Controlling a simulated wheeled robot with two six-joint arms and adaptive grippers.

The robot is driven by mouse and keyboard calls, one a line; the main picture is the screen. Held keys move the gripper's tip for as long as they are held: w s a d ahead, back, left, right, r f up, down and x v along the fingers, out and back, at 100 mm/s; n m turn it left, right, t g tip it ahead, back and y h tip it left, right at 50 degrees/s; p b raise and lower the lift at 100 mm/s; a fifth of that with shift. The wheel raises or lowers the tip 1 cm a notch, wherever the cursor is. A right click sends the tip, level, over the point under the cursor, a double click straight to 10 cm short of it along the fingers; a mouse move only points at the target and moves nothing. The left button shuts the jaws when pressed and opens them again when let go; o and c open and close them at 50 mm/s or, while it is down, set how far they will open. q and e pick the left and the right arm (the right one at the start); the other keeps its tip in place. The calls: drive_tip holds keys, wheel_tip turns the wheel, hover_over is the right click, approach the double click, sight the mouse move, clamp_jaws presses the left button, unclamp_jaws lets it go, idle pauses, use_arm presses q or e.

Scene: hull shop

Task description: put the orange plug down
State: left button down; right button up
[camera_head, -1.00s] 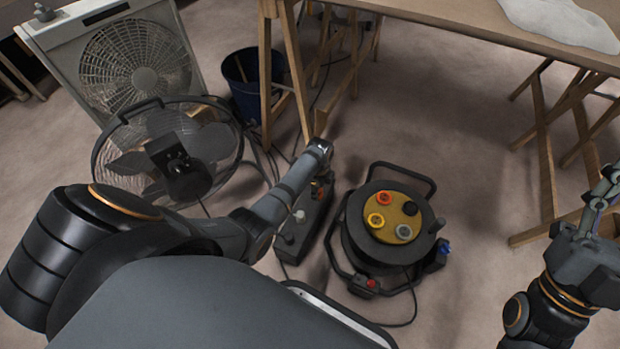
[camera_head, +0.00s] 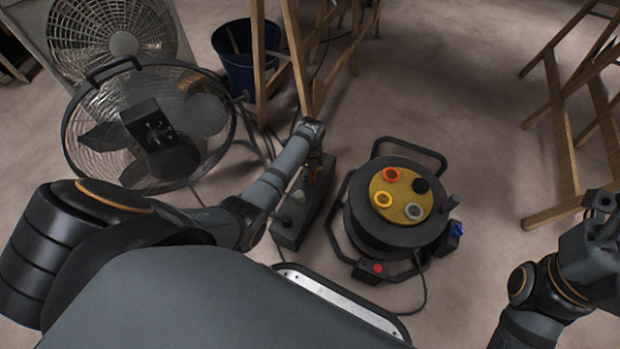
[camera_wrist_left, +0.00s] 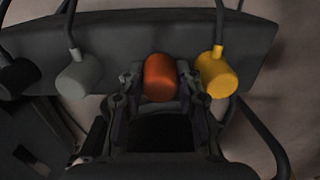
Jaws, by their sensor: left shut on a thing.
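The orange plug (camera_wrist_left: 160,78) is between the fingers of my left gripper (camera_wrist_left: 161,88) in the left wrist view. The gripper is shut on it. The plug is over the dark power strip (camera_wrist_left: 150,30), between a grey plug (camera_wrist_left: 78,80) and a yellow plug (camera_wrist_left: 217,74). I cannot tell whether it touches the strip. In the head view my left gripper (camera_head: 315,168) is at the far end of the strip (camera_head: 290,228), and the plug is mostly hidden. My right gripper (camera_head: 600,205) is cut off at the right edge; its fingers do not show clearly.
A cable reel (camera_head: 400,215) with coloured sockets stands on the floor right of the strip. A round fan (camera_head: 150,130) and a blue bucket (camera_head: 247,68) are at the left and back. Wooden trestles (camera_head: 555,130) stand behind. Open floor lies between reel and right trestle.

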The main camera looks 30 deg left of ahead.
use_arm(q)
drive_tip(key=shift+r, duration=0.15)
drive_tip(key=shift+f, duration=0.35)
drive_tip(key=c, duration=1.2)
unclamp_jaws()
wheel_tip(320, 180, up, 12)
drive_tip(key=p, duration=0.7)
drive_tip(key=shift+f, duration=0.25)
drive_tip(key=shift+r, duration=0.6)
